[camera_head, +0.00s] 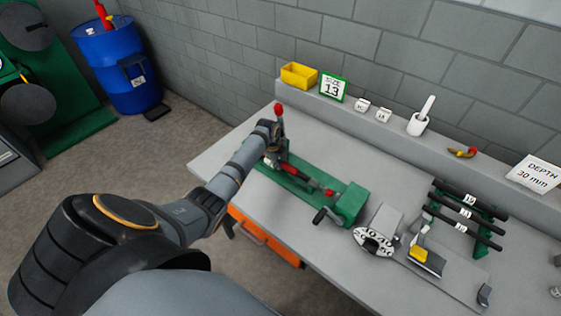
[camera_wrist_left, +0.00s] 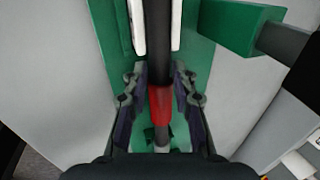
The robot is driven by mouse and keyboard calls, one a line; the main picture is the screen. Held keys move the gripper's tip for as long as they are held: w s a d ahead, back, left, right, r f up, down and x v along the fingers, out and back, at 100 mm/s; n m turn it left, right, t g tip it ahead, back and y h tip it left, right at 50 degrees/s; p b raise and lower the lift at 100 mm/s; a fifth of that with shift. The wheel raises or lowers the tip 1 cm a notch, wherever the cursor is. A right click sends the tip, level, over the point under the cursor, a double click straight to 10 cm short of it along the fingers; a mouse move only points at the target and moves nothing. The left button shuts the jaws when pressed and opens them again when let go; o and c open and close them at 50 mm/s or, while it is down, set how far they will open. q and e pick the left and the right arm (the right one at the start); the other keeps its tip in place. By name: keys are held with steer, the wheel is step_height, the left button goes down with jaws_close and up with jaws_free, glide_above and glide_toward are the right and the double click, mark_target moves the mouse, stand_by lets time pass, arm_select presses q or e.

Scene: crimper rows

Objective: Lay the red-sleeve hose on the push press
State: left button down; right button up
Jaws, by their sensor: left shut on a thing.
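The green push press (camera_head: 347,203) stands on the bench, with a long green bed and a dark crank handle at its near end. My left gripper (camera_head: 274,150) is over the far end of the bed. In the left wrist view, my left gripper (camera_wrist_left: 160,80) is shut around the red-sleeve hose, its red sleeve (camera_wrist_left: 160,104) between the fingers. The black hose (camera_wrist_left: 157,45) runs lengthwise over the green bed (camera_wrist_left: 203,60), between two white pieces. Whether the hose touches the bed is unclear. My right gripper is out of view.
A rack of black labelled hoses (camera_head: 467,199) is at the right. A round numbered dial (camera_head: 373,242) and a yellow-topped tool (camera_head: 425,258) lie before it. A yellow bin (camera_head: 299,75), a "SIZE 13" sign (camera_head: 332,88) and a "DEPTH 30 mm" card (camera_head: 535,174) stand on the back ledge.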

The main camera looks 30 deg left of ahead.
arm_select(q)
steer(key=shift+f, duration=0.1)
steer(key=c, duration=1)
jaws_free()
steer(key=shift+f, duration=0.1)
steer(key=v, duration=1.2)
